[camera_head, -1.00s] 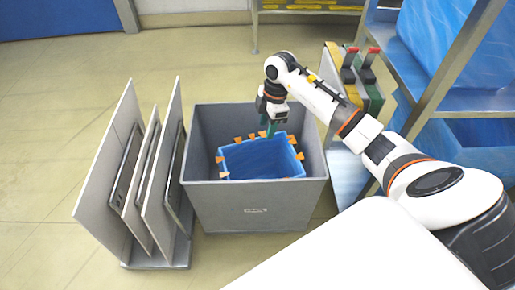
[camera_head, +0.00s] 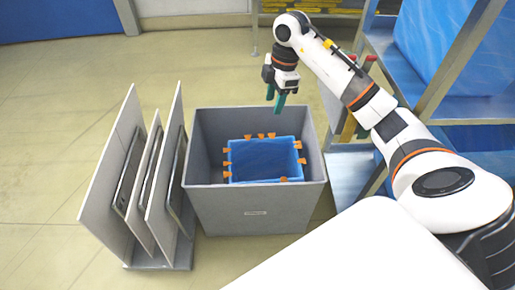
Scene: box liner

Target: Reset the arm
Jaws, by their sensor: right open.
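My right arm comes in from the right, and my right gripper (camera_head: 275,104) hangs above the back rim of the grey box (camera_head: 246,205). Its two green-tipped fingers point down and are apart, with nothing between them. Inside the grey box lies a blue liner (camera_head: 264,161) with several orange clips (camera_head: 226,167) along its edges. The gripper is clear of the liner. My left gripper is not in this view.
A rack with several upright grey panels (camera_head: 100,180) stands left of the box. Metal shelving (camera_head: 478,107) with blue material stands at the right, close to my arm. The floor (camera_head: 60,90) at the back left is clear.

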